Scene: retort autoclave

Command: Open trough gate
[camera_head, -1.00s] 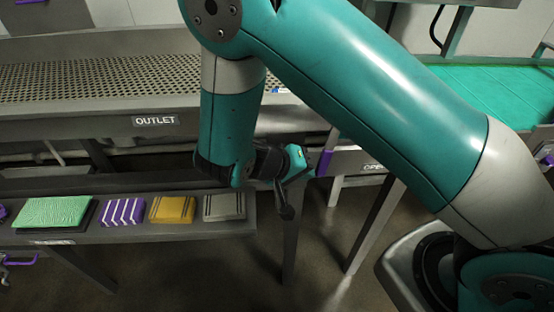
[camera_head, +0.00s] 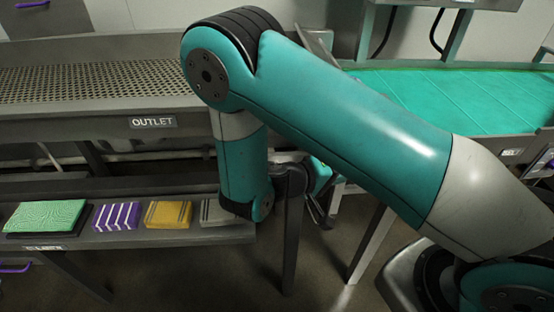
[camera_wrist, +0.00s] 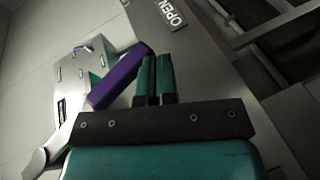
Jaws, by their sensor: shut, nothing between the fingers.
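A purple handle bar (camera_wrist: 120,76), seemingly the gate's, shows in the wrist view, next to a pale metal bracket (camera_wrist: 82,72). A metal panel there carries an OPEN label (camera_wrist: 173,12). My gripper's teal fingers (camera_wrist: 156,72) are shut, with nothing between them. They are just right of the purple bar; I cannot tell whether they touch it. In the head view my gripper (camera_head: 322,192) is partly hidden behind my arm, below the trough's front edge. The purple bar and the OPEN label are hidden there.
The perforated trough (camera_head: 90,82) labelled OUTLET (camera_head: 153,122) is at the left. Below it, a shelf (camera_head: 150,239) bears a green block (camera_head: 45,216), a purple striped block (camera_head: 117,215), a yellow block (camera_head: 168,214) and a grey block (camera_head: 217,212). A teal surface (camera_head: 450,100) lies at the right.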

